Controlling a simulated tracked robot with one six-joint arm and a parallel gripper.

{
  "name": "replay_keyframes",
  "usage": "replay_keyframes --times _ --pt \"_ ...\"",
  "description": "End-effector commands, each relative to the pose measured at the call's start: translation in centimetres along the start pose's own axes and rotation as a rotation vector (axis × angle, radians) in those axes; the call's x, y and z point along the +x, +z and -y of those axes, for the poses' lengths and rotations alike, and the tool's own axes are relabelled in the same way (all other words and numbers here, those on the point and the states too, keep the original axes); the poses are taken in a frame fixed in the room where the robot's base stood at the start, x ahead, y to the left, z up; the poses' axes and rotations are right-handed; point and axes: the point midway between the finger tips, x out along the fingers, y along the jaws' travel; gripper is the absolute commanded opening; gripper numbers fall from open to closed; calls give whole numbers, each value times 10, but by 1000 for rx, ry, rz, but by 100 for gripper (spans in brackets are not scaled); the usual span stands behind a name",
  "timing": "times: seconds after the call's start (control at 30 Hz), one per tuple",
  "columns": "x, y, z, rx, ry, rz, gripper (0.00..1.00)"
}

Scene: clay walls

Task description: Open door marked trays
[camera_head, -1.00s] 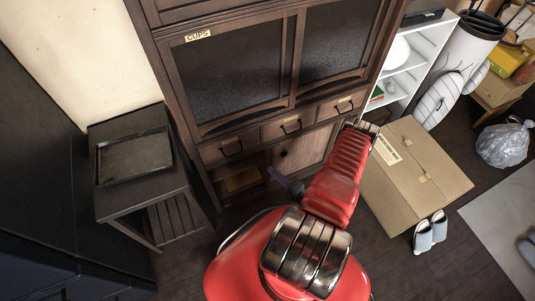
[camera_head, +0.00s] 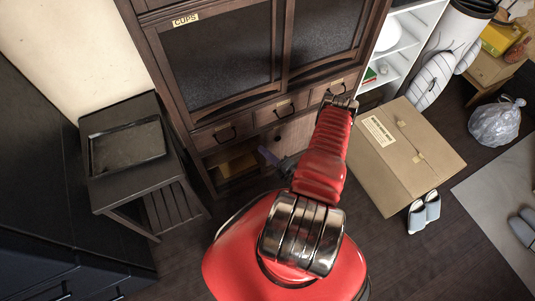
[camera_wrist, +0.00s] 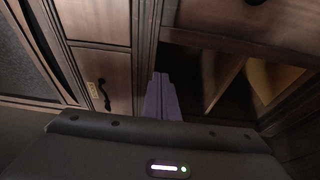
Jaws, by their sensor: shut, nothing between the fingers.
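The dark wooden cabinet (camera_head: 222,105) stands ahead with a CUPS label on its upper glass door. I cannot read a "trays" label in either view. A lower door with a round knob (camera_head: 292,137) is partly hidden behind my arm. Left of it is a dark lower opening (camera_head: 232,166) with a yellow-brown thing inside; the wrist view also shows a dark opening (camera_wrist: 190,75). My gripper (camera_head: 266,156), with purple fingers, is low in front of the cabinet. In the wrist view its fingers (camera_wrist: 162,98) are together and empty beside that opening. Contact cannot be told.
Drawers with dark handles (camera_head: 282,108) run above the lower doors. A small black table with a tray (camera_head: 125,150) stands left. A cardboard box (camera_head: 410,155) and slippers (camera_head: 424,212) are on the floor at right. Dark floor is clear around my base.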

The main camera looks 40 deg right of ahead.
Motion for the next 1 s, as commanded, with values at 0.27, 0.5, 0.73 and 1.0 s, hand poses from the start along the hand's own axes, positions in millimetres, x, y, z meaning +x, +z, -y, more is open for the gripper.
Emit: replay_keyframes --times 0.27,0.5,0.73,1.0 --pt "30 0 0 -2 0 -3 0" --pt "52 0 0 -2 1 -2 0" --pt "68 0 0 -1 1 -2 0" --pt "63 18 0 -2 1 3 0"
